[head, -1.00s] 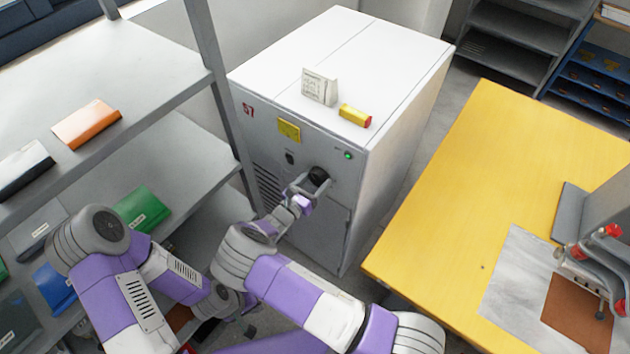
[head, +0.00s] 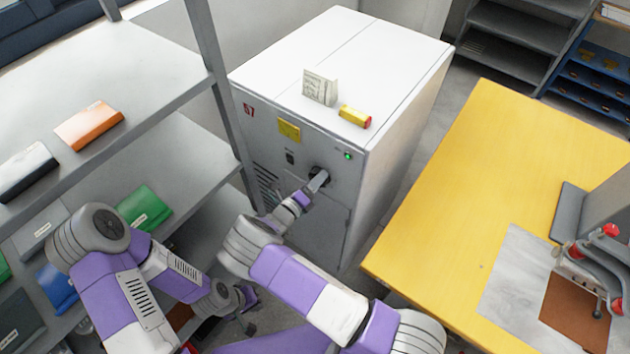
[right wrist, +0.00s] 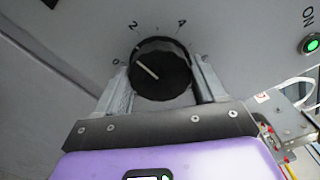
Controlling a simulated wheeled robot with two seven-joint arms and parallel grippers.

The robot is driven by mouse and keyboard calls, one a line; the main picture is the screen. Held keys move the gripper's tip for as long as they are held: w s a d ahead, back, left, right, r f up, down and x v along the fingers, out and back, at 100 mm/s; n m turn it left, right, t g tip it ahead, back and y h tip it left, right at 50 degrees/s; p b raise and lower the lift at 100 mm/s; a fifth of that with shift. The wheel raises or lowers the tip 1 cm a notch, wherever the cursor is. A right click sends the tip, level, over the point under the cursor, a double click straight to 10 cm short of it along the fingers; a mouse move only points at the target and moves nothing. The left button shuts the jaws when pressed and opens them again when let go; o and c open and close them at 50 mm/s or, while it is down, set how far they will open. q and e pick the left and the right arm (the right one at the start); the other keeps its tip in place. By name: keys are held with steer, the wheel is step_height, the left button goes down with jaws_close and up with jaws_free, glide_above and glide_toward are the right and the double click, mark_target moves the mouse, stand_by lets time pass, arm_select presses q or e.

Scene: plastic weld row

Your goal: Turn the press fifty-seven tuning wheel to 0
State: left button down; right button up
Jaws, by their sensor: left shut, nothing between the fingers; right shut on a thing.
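The press's tuning wheel is a black round knob (right wrist: 161,70) with a white pointer line. In the right wrist view the pointer aims to the upper left, close to the 0 mark; 2 and 4 are printed above the knob. My right gripper (head: 318,181) is shut on the knob, with one finger on each side. In the head view the fingers partly hide the knob (head: 313,171). The press (head: 340,60) is a white and grey cabinet marked 57. My left gripper (head: 246,322) is shut and empty, low beside the shelving, and shows small.
A green lamp (head: 348,156) glows on the press front. A paper card (head: 319,87) and a yellow-red block (head: 355,116) rest on top. Shelving (head: 150,80) with coloured binders stands left. A yellow table (head: 470,180) stands right, with a floor gap between.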

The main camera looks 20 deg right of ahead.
steer(key=shift+n, duration=3.8)
steer(key=o, duration=1)
steer(key=shift+s+a, duration=0.1)
steer(key=v, duration=0.7)
